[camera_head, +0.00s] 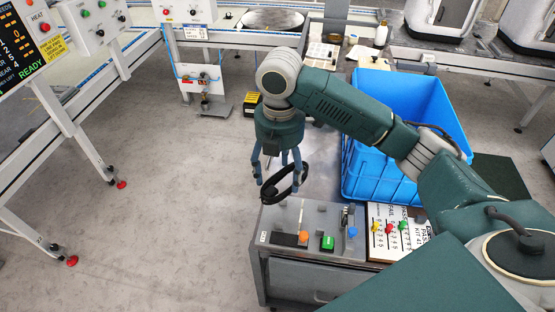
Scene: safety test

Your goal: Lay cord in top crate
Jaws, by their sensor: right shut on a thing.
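My right gripper (281,180) points down, with its fingers shut on a black looped cord (268,189). The cord hangs in the air in front of the grey test station, left of the blue crate (375,178). The blue crate is open at the top, and my right arm passes over its middle and hides part of it. Whether another crate lies beneath it cannot be told. My left gripper is not in view.
A grey panel (286,233) with orange and green buttons stands below the cord. A board (397,212) with coloured knobs lies right of it. A conveyor frame with slanted legs (75,140) stands at the left. The floor between is clear.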

